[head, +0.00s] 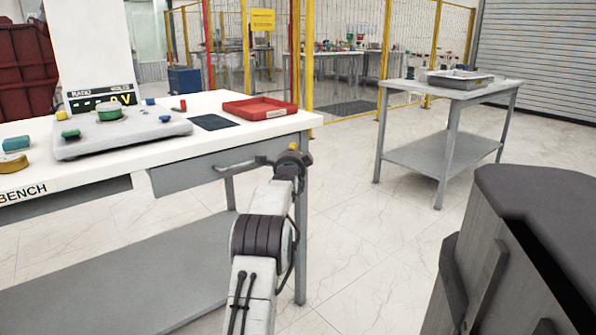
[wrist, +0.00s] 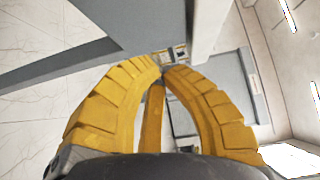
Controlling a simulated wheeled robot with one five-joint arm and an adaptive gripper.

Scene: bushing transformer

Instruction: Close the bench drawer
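The bench drawer (head: 195,174) is a grey front under the white top of the bench (head: 225,104), at its right end. A grey bar handle (head: 238,167) stands out from it. How far the drawer stands open is hard to tell from this angle. My gripper (head: 293,147) is at the right end of the handle in the head view; whether it touches cannot be told. In the wrist view my gripper's yellow fingers (wrist: 161,70) curve together and their tips nearly meet, with nothing seen between them. A grey surface (wrist: 140,22) lies just beyond the tips.
A red tray (head: 260,108) and a grey device with coloured knobs (head: 118,130) stand on the bench. A grey table (head: 450,92) with a tray (head: 460,79) stands at the back right. A dark bin-like object (head: 530,235) is at the near right. Tiled floor between is clear.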

